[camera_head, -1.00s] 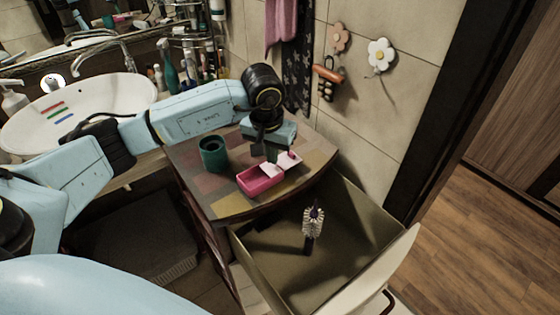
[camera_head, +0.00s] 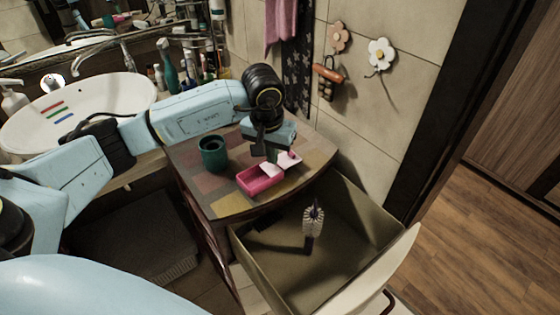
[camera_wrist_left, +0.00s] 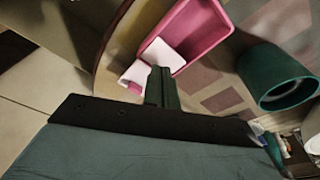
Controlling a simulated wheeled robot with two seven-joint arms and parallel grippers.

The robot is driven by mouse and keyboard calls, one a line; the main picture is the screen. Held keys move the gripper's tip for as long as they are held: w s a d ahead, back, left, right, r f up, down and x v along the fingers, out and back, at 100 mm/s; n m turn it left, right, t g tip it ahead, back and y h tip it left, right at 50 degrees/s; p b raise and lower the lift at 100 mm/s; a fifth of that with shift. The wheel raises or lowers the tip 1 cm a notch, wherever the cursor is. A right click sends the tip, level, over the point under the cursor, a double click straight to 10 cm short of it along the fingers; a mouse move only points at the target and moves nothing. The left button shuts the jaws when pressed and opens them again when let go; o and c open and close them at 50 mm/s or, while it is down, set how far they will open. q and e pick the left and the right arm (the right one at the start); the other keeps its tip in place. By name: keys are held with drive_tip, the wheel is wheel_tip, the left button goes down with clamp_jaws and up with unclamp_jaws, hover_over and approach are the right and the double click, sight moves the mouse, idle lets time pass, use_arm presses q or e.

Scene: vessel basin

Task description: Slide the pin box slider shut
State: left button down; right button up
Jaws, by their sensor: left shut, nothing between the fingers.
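The pin box (camera_head: 258,181) is a pink open tray on the cabinet top. Its pale slider (camera_head: 271,171) covers the end nearer my gripper and leaves the rest open. A pale pink piece (camera_head: 289,159) sticks out past that end. My left gripper (camera_head: 271,154) points down at this end, its fingers shut and empty. In the left wrist view, the fingertips (camera_wrist_left: 161,72) are right by the slider (camera_wrist_left: 160,55), between it and the camera; I cannot tell whether they touch. The pink tray (camera_wrist_left: 197,38) lies beyond. My right gripper is not in view.
A dark green cup (camera_head: 213,153) stands left of the box on the tiled cabinet top (camera_head: 215,193). Below, an open drawer (camera_head: 350,262) holds a brush (camera_head: 313,222). The sink (camera_head: 75,112) is at left. The tiled wall is close behind my gripper.

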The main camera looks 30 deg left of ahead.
use_arm(q)
drive_tip(key=shift+f+b, duration=0.65)
drive_tip(key=shift+f, duration=0.05)
drive_tip(key=shift+s+a, duration=0.1)
drive_tip(key=shift+s, duration=0.1)
drive_tip(key=shift+s+a, duration=0.1)
drive_tip(key=shift+s, duration=0.25)
idle(0.3)
drive_tip(key=shift+s, duration=0.15)
